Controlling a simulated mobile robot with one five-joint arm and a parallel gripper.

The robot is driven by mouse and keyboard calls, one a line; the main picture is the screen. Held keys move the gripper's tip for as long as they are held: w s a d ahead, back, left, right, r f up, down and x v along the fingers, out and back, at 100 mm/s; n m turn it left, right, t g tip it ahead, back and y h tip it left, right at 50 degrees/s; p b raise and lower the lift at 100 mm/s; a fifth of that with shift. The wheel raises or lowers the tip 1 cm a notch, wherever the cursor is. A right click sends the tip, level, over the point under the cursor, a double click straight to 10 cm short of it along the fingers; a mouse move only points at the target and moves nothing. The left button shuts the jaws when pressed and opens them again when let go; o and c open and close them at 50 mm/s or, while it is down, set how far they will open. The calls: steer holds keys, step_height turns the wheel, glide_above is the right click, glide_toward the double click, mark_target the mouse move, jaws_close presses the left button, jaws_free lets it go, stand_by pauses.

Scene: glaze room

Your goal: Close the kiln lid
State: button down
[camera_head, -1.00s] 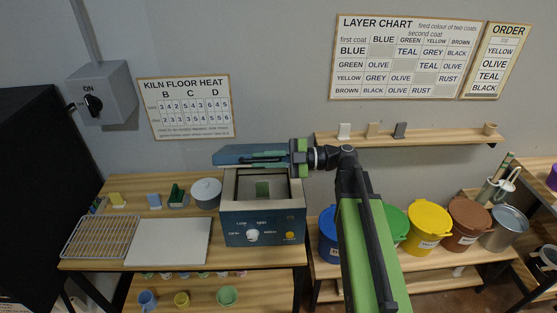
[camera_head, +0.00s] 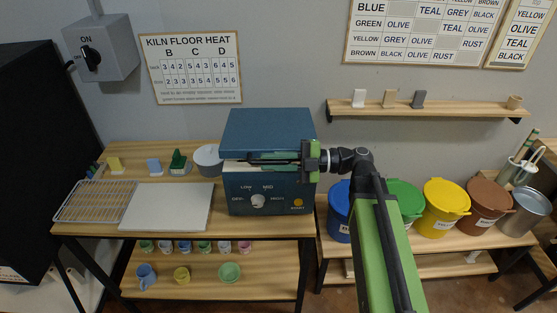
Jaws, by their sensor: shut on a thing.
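The kiln (camera_head: 279,203) is a blue box with a dial and an orange button on its front, standing on the wooden table. Its blue lid (camera_head: 268,130) lies over the top, and the chamber opening is hidden. My gripper (camera_head: 256,158) reaches in from the right along the lid's front edge. Whether a thin gap is left under the lid is hidden by the fingers.
A grey pot (camera_head: 207,158) stands close to the kiln's left. A white board (camera_head: 168,206) and a wire rack (camera_head: 95,201) lie further left. Lidded buckets, blue (camera_head: 339,212) to brown (camera_head: 488,199), stand on the right. A wall shelf (camera_head: 428,110) is above them.

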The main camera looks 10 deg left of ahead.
steer(key=shift+w+d, duration=0.1)
steer(key=shift+w, duration=0.05)
steer(key=c, duration=1.5)
jaws_free()
steer(key=shift+w, duration=0.1)
steer(key=shift+o, duration=0.2)
steer(key=w+d, duration=0.2)
steer(key=d, duration=1.5)
